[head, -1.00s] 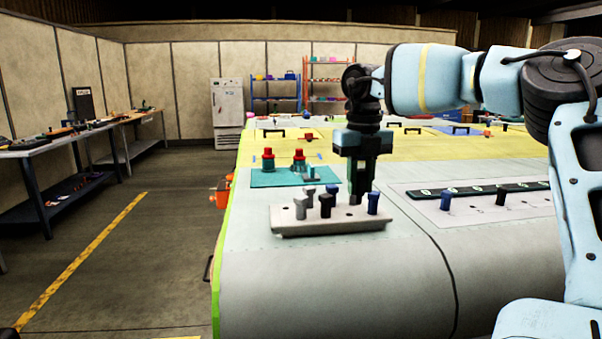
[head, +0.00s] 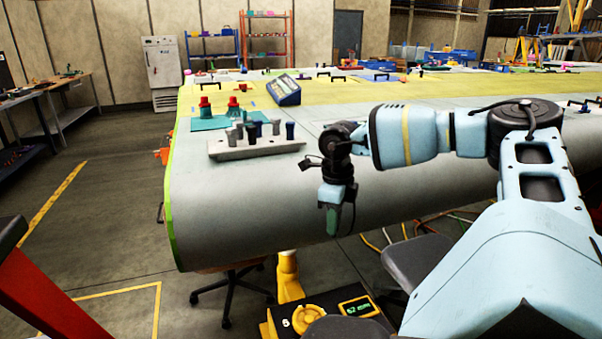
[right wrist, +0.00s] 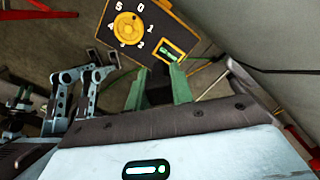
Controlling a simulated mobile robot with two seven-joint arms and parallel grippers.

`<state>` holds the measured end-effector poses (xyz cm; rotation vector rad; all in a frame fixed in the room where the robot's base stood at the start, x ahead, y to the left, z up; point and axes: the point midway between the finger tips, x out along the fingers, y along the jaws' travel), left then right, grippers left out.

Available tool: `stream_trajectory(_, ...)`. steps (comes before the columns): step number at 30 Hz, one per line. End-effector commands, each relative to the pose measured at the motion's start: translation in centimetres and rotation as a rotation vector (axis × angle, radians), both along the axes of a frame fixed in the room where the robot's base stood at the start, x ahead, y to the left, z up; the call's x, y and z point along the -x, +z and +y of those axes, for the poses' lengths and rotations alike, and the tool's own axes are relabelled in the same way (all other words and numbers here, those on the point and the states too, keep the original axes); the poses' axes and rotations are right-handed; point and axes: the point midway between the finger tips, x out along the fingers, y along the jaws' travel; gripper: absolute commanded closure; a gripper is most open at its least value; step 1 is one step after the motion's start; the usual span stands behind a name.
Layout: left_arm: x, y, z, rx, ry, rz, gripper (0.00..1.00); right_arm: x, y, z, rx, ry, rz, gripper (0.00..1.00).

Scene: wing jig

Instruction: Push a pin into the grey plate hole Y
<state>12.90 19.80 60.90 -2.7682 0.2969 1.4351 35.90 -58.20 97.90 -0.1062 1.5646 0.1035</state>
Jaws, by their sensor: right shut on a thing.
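My right gripper (head: 334,212) hangs in front of the wing's rounded near edge, pointing down. In the right wrist view its green fingers (right wrist: 158,88) are shut on a dark pin (right wrist: 158,92), seen nearly end-on; its tip is hard to make out. I cannot pick out a grey plate with a hole marked Y; my right arm covers part of the wing.
A teal mat (head: 207,123) with red-topped items and a blue device (head: 284,90) lie on the wing. Stools and cables are below the wing.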

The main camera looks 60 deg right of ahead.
Motion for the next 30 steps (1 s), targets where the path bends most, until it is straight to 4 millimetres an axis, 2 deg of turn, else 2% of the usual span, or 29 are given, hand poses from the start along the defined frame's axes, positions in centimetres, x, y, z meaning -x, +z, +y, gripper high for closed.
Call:
stream_trajectory(1, 0.1, 0.0, 0.0, -0.001, -0.001, 0.002, 0.64, -0.7, -1.7, 1.8, -0.012, 0.092, -0.009, 1.0)
stream_trajectory(6, 0.3, -0.1, 0.1, -0.001, -0.001, 0.005, 0.64, -2.6, -5.6, 6.8, -0.006, 0.389, -0.013, 1.0)
stream_trajectory(11, -0.1, 0.1, -0.1, 0.003, 0.002, -0.002, 0.64, -5.0, -8.2, 12.9, 0.0, 0.714, -0.011, 1.0)
stream_trajectory(15, -0.2, 0.1, -0.1, 0.003, 0.001, -0.004, 0.64, -7.1, -9.3, 19.1, 0.006, 1.033, -0.009, 1.0)
stream_trajectory(23, -0.1, 0.1, -0.1, 0.002, 0.002, -0.004, 0.64, -10.1, -8.8, 31.1, 0.016, 1.67, -0.003, 1.0)
stream_trajectory(30, -0.1, 0.1, -0.1, 0.001, 0.002, -0.002, 0.64, -11.0, -6.2, 42.1, 0.022, 2.306, 0.003, 1.0)
